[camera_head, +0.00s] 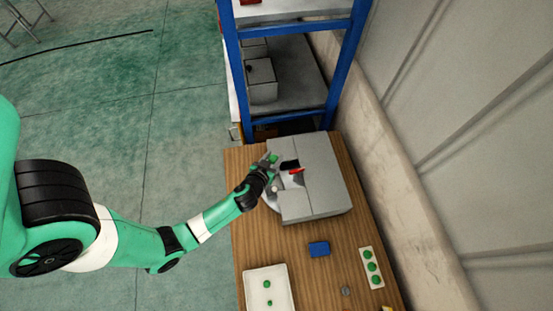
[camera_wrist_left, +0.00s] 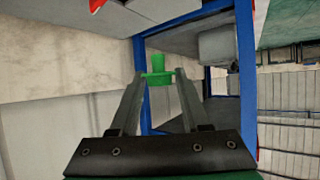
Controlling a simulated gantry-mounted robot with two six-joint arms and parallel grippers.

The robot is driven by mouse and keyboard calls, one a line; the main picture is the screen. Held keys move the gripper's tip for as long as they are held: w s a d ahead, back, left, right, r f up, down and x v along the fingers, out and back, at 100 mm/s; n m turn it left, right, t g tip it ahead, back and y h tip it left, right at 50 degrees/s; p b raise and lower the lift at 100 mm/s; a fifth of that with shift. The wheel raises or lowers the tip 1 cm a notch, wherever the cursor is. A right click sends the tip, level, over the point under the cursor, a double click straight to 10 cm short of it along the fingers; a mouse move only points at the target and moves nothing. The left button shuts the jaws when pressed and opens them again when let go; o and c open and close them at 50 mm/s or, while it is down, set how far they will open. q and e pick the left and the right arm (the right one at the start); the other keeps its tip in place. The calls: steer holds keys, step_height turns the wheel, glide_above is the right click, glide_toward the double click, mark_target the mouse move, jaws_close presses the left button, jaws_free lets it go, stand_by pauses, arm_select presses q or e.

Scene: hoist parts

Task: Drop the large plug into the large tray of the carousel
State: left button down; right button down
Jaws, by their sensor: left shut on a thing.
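My left gripper (camera_head: 269,164) is shut on a green plug (camera_head: 274,158) at the left side of the grey machine box (camera_head: 318,170). In the left wrist view the plug (camera_wrist_left: 159,68) sits between the two fingertips (camera_wrist_left: 160,76), with a wider flange and a narrower top. The carousel (camera_head: 275,194) shows as a pale round disc at the left of the box, partly hidden by my gripper. Its large tray cannot be made out. My right gripper is not in view.
A red lever (camera_head: 296,171) sticks out by a dark opening in the box. On the wooden table (camera_head: 255,245) are a blue block (camera_head: 319,249), a white tray (camera_head: 283,291) with two green pieces, and a white strip (camera_head: 366,254) with green pieces. A blue-framed shelf (camera_head: 343,72) stands behind.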

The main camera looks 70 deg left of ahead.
arm_select(q)
step_height(320, 180, down, 6)
steer(key=b, duration=0.4)
steer(key=shift+r, duration=0.1)
steer(key=shift+c, duration=1.5)
jaws_free()
steer(key=v, duration=1.1)
steer(key=shift+s+d, duration=0.2)
